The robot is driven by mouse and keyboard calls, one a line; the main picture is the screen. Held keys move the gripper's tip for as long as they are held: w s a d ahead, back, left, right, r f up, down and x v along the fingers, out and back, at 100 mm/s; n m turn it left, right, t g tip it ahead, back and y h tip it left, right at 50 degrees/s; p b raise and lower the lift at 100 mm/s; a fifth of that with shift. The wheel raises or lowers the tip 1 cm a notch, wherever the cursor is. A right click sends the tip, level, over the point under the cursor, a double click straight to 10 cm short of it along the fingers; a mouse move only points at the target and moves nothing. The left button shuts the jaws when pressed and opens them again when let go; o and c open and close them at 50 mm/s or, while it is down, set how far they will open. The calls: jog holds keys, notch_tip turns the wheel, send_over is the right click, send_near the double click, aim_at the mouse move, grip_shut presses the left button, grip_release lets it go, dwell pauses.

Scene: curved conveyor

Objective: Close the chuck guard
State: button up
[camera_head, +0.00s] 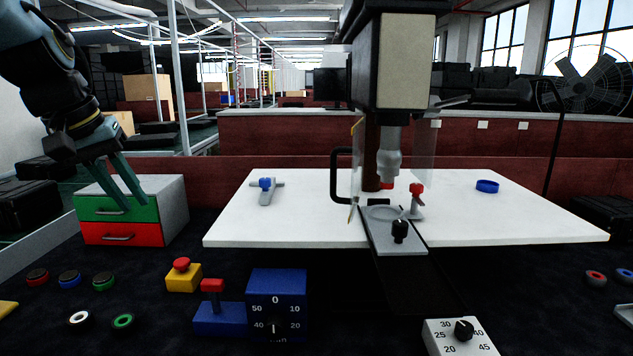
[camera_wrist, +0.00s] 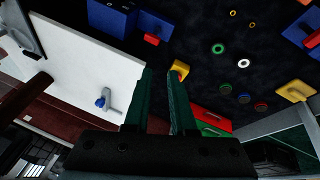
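A drill press (camera_head: 405,60) stands on a white table (camera_head: 300,215), its grey chuck (camera_head: 389,152) hanging above a small grey plate. A clear guard panel (camera_head: 424,160) shows to the right of the chuck, and a black handle (camera_head: 338,178) to its left. How far the guard is swung is hard to tell. My gripper (camera_head: 121,203) is at the far left, well apart from the guard, and overlaps the drawer box in the picture. In the wrist view its green fingers (camera_wrist: 160,78) are apart with nothing between them.
A drawer box (camera_head: 160,200) with green and red drawers stands left of the table. A blue-knobbed clamp (camera_head: 265,190) and blue ring (camera_head: 487,186) lie on the table. A yellow button box (camera_head: 183,278), blue dial box (camera_head: 277,300) and white dial (camera_head: 461,337) stand in front.

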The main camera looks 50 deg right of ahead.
jog(key=s+d+r+m, duration=0.1)
jog(key=s+d, duration=0.1)
jog(key=d, duration=0.1)
jog(key=s+d+r+g+h+b, duration=0.1)
jog(key=s+d+r, duration=0.1)
jog(key=d, duration=0.1)
jog(key=s+d+r+m, duration=0.1)
jog(key=s+d+r, duration=0.1)
jog(key=d, duration=0.1)
jog(key=shift+s+m+h+b, duration=0.3)
jog(key=shift+s+h+b, duration=0.05)
jog(key=shift+h, duration=0.05)
jog(key=shift+c, duration=1.4)
jog(key=s+d+r+m, duration=0.1)
jog(key=s+r, duration=0.1)
jog(key=s+d+r+g+b, duration=0.1)
jog(key=s+d+r, duration=0.1)
jog(key=s, duration=0.1)
jog(key=s+d+r+m+g+h, duration=0.1)
jog(key=s+d+r, duration=0.1)
jog(key=s, duration=0.1)
jog(key=shift+s+d+m, duration=0.25)
jog(key=shift+m, duration=0.05)
grip_shut()
jog(key=s+d+f+p, duration=0.3)
jog(key=s+d+f, duration=0.2)
jog(key=d+f, duration=0.3)
